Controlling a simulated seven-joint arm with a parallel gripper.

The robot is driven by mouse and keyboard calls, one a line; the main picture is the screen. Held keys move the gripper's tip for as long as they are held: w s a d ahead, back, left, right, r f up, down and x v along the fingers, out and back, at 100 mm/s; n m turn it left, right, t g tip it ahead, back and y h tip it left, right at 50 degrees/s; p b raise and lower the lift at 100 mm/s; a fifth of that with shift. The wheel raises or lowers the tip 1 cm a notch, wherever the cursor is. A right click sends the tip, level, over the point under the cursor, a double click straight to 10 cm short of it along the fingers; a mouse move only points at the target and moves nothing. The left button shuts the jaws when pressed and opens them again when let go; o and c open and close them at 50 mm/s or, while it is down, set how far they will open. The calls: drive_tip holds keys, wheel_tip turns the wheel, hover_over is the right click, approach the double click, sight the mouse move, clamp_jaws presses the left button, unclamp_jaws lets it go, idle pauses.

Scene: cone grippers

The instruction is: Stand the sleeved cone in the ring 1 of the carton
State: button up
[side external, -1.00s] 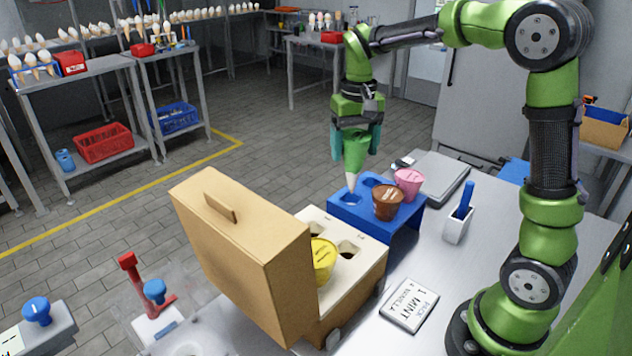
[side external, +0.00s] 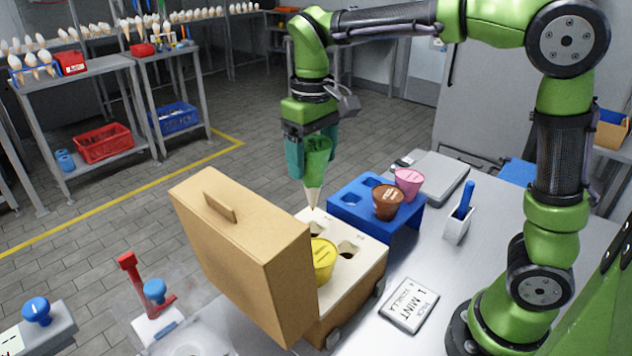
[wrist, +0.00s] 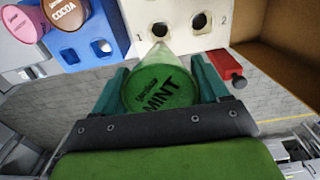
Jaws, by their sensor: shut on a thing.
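My gripper (side external: 312,152) is shut on the green sleeved cone (side external: 315,172), which hangs upright with its pale tip down. In the wrist view the cone (wrist: 160,90) shows a green top reading MINT between the teal fingers. The carton (side external: 360,267) is an open cardboard box with a cream insert with several rings. The cone's tip is over the insert's back edge, close to the ring marked 1 (wrist: 160,29); I cannot tell if it has entered. The ring marked 2 (wrist: 196,22) is empty. A yellow cone (side external: 322,262) stands in another ring of the carton.
A blue rack (side external: 400,222) beside the carton holds a brown COCOA cone (side external: 388,203) and a pink cone (side external: 408,184). The raised carton lid (side external: 245,262) stands at the left. A card reading 1 MINT (side external: 409,305) lies in front.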

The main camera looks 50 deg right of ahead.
sight(313, 142)
drive_tip(key=shift+f, duration=6.55)
drive_tip(key=o, duration=1.1)
wheel_tip(313, 142, up, 17)
